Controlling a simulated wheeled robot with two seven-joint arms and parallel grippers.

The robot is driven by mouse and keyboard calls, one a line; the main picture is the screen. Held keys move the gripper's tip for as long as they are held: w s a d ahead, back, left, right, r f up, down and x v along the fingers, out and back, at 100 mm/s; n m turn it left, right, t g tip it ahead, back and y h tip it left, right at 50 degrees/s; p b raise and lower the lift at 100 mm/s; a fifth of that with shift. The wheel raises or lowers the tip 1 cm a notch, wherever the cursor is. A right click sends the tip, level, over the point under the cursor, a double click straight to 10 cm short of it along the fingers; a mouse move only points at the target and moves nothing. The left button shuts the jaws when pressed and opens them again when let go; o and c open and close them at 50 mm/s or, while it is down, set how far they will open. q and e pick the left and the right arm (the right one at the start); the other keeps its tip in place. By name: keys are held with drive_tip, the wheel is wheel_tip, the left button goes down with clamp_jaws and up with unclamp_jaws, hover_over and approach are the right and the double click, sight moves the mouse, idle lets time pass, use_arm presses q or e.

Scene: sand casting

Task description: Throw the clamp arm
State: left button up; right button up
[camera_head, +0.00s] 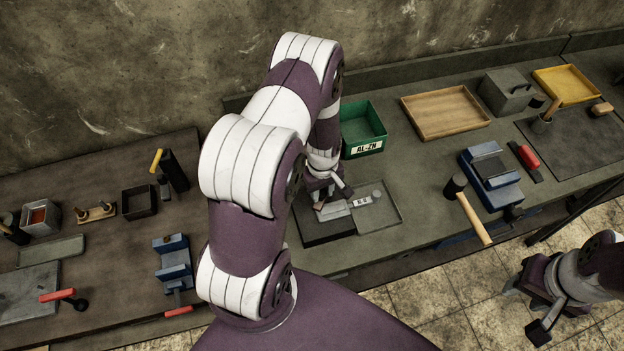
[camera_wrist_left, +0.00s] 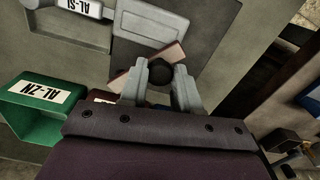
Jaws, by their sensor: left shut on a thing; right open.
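My left gripper (camera_wrist_left: 160,88) is shut on a round black knob (camera_wrist_left: 160,71), its two grey fingers on either side of it. The knob appears to be the end of the clamp arm; the rest of the arm is hidden. A reddish bar (camera_wrist_left: 172,54) runs slantwise beneath the knob, over a grey plate (camera_wrist_left: 148,23). In the head view the left gripper is down at a fixture with a dark base (camera_head: 326,229), partly hidden by my arm. My right gripper (camera_head: 529,310) is open and empty over the floor.
A green AL-ZN bin (camera_head: 362,146) stands just behind the fixture. A wooden tray (camera_head: 444,111), a blue vise (camera_head: 490,180) and a mallet (camera_head: 471,216) lie to the right. Another blue vise (camera_head: 174,262) is on the left bench.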

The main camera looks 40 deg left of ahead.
use_arm(q)
drive_tip(key=shift+s+d+f+n, duration=0.15)
drive_tip(key=shift+s+d+n, duration=0.15)
drive_tip(key=shift+s+n, duration=0.1)
drive_tip(key=shift+w+d+n, duration=0.15)
drive_tip(key=shift+d+n, duration=0.15)
drive_tip(key=shift+n, duration=0.1)
drive_tip(key=shift+w+d+n, duration=0.1)
drive_tip(key=shift+d+n, duration=0.15)
drive_tip(key=shift+n, duration=0.25)
drive_tip(key=shift+w+d+n, duration=0.1)
drive_tip(key=shift+d+n, duration=0.15)
drive_tip(key=shift+n, duration=0.25)
